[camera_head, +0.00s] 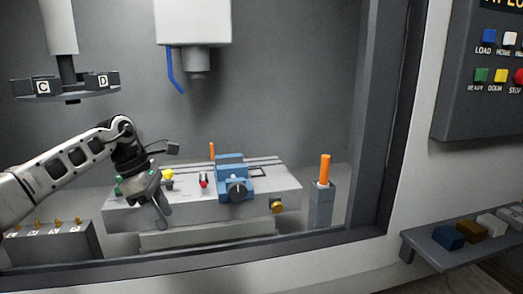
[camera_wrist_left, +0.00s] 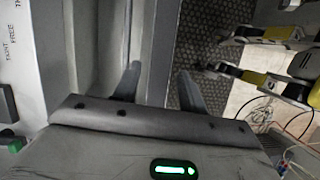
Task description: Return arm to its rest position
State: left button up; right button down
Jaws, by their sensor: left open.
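My left arm comes in from the left in the head view and reaches through the booth opening. My left gripper (camera_head: 160,208) hangs in front of the left end of the grey machine table (camera_head: 285,190). In the left wrist view the two fingers of my left gripper (camera_wrist_left: 156,88) stand apart with nothing between them. Past the fingers lie a grey ledge and a dark patterned floor. My right gripper does not show in the head view.
A blue vise (camera_head: 231,170) sits on the machine table. An orange rod (camera_head: 325,169) stands on a grey post (camera_head: 321,205) at right. A spindle head (camera_head: 193,22) hangs above. The booth's frame (camera_head: 250,249) edges the opening. A shelf (camera_head: 425,247) with blocks and a button panel (camera_head: 480,110) are right.

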pick_arm(q)
jog(key=s+d+f+n+t+h, duration=0.1)
jog(key=s+d+f+n+h, duration=0.3)
jog(key=d, duration=0.4)
jog(key=s+d+f+n+t+h, duration=0.1)
jog(key=s+d+f+n+h, duration=0.25)
jog(key=d, duration=0.55)
jog(key=s+d+f+n+t+h, duration=0.1)
jog(key=s+d+f+n+h, duration=0.2)
jog(key=d+h, duration=0.4)
jog(key=s+a+f+m+t+y, duration=0.3)
jog(key=s+a+f+m+y, duration=0.5)
jog(key=m, duration=0.8)
jog(key=s+a+f+m+t+y, duration=0.4)
jog(key=s+a+f+m+y, duration=0.4)
jog(key=m, duration=0.9)
jog(key=s+a+f, duration=0.1)
jog(key=s+f, duration=0.2)
jog(key=shift+s+a+f, duration=0.2)
jog(key=shift+s+a, duration=0.05)
jog(key=shift+s, duration=0.15)
jog(key=shift+c, duration=0.3)
